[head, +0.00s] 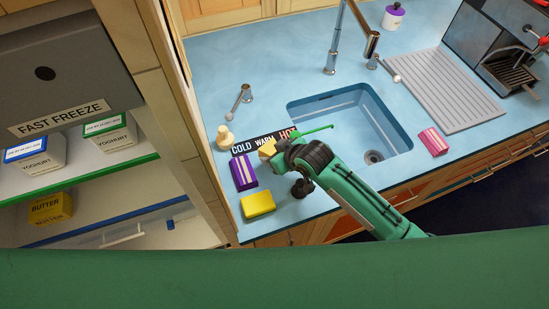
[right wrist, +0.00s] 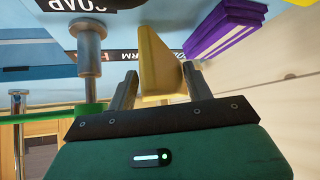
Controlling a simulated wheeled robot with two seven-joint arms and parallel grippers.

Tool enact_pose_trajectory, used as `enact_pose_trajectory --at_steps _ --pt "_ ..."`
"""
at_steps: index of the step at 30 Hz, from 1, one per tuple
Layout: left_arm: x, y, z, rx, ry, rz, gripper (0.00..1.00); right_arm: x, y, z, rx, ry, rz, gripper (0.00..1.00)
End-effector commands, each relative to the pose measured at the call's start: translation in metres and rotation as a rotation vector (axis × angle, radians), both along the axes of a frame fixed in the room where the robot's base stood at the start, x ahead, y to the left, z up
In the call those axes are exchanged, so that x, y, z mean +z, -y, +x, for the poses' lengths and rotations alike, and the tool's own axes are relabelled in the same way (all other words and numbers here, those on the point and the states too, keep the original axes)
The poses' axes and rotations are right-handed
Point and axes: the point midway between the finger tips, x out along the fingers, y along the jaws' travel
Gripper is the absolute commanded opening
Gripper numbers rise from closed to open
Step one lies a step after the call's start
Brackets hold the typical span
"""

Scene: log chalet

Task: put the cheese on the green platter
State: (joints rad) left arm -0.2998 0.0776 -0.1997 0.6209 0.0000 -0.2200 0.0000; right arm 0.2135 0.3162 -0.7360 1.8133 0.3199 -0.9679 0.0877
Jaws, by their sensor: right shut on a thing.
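My right gripper (head: 273,150) reaches over the blue counter near the sink's left side. In the right wrist view its two fingers (right wrist: 160,75) stand on either side of a yellow wedge, the cheese (right wrist: 152,50), and are shut on it. In the head view only a small part of the cheese (head: 266,147) shows at the fingertips, by the COLD WARM HOT strip (head: 262,141). I cannot tell whether it touches the counter. I cannot make out a green platter in either view. My left gripper is not in view.
A purple striped packet (head: 244,172) and a yellow block (head: 258,204) lie close by. A cream knob-like object (head: 225,137) stands left of the strip. The sink (head: 345,110) is to the right. A shelf (head: 75,171) with yoghurts is at left.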

Motion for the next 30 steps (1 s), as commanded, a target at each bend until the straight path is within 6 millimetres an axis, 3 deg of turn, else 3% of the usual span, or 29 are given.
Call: enact_pose_trajectory --at_steps 12,24,25,28,30 --pt "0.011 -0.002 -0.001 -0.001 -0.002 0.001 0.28 -0.043 -0.001 0.0 -0.001 0.001 0.002 0.25" --pt "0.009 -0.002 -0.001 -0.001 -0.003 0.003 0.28 -0.05 0.0 0.0 0.0 0.002 0.001 0.25" --pt "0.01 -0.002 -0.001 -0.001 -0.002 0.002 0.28 -0.05 0.0 0.0 0.0 0.001 0.001 0.55" --pt "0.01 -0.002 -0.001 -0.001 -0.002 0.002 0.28 -0.049 0.0 0.0 0.0 0.001 0.001 0.74" --pt "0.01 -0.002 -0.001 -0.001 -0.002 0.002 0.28 -0.049 0.0 0.0 0.0 0.001 0.001 0.74"
